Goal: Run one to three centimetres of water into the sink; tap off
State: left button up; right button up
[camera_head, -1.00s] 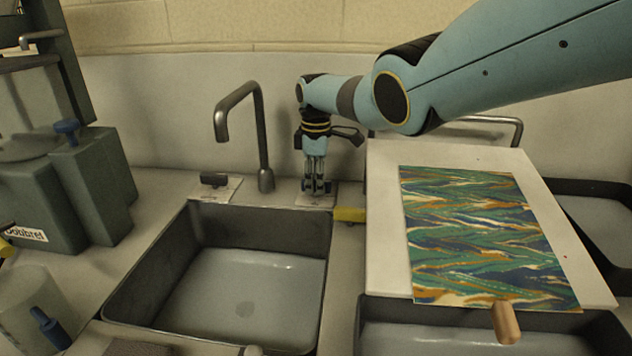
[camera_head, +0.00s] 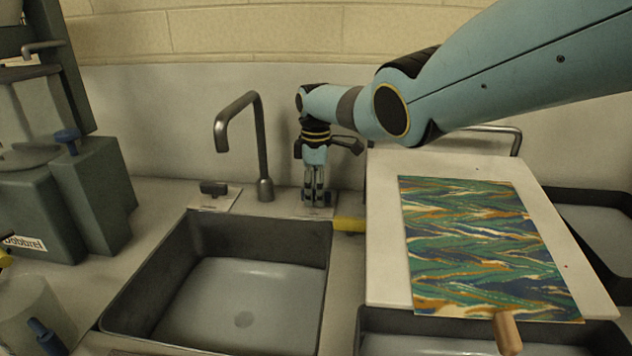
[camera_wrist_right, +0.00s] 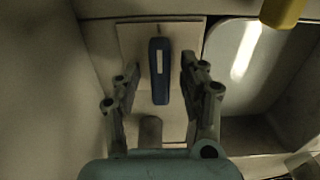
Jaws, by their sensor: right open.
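The grey sink (camera_head: 316,270) is in the middle of the head view. A pale, glossy surface with a round drain shape shows inside; I cannot tell its water depth. The dark tap (camera_head: 263,150) stands behind it, and no stream shows under its spout. A dark handle (camera_head: 213,188) sits on a plate left of the tap. My right gripper (camera_head: 316,200) points down over another plate, right of the tap. In the right wrist view, a blue lever (camera_wrist_right: 160,70) on that plate (camera_wrist_right: 128,45) lies between the open fingers (camera_wrist_right: 155,85), apart from both.
A white board (camera_head: 385,250) with a marbled sheet (camera_head: 480,245) lies right of the sink, over a tray (camera_head: 420,325). A yellow block (camera_head: 349,224) sits at the sink's back right corner. Dark green containers (camera_head: 95,190) stand at the left.

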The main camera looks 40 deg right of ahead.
notch_tip(320, 180, up, 12)
dwell(0.4)
dwell(0.9)
